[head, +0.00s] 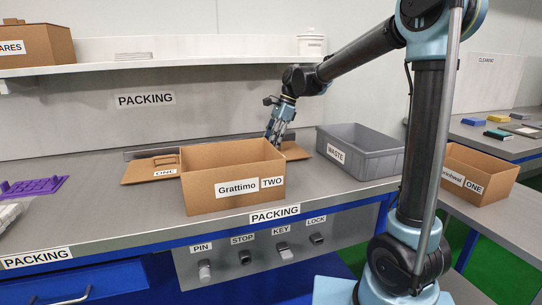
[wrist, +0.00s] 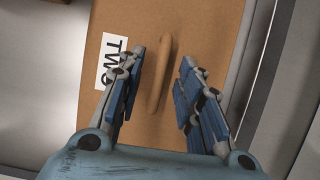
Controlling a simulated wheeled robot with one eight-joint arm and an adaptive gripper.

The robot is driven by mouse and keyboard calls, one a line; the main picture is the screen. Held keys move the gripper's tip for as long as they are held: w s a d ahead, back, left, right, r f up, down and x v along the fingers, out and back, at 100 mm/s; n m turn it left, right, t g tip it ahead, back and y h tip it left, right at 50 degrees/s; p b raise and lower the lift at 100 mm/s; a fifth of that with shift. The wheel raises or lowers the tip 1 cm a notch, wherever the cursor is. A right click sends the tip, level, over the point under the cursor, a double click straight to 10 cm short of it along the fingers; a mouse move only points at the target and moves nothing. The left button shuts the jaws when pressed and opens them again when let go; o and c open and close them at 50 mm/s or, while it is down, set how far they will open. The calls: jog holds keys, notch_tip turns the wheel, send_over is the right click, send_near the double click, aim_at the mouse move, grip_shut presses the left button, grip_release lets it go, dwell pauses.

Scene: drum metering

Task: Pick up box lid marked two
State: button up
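The box lid marked TWO (wrist: 207,28) is a flat brown panel lying on the bench, with a raised brown handle bar (wrist: 159,75) and a white label partly covered by a finger in the wrist view. In the head view the lid (head: 294,151) is mostly hidden behind the brown box marked Grattimo TWO (head: 210,195). My gripper (wrist: 160,72) is open, with its blue-padded fingers on either side of the handle. In the head view my gripper (head: 275,138) is low behind the box. I cannot tell whether the fingers touch the lid.
A lid marked ONE (head: 140,172) lies left of box TWO. A grey WASTE bin (head: 367,165) stands on the right. A box marked ONE (head: 478,163) sits on the lower right surface. A purple tray (head: 33,187) lies at the left. The bench front is clear.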

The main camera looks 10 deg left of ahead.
grip_shut()
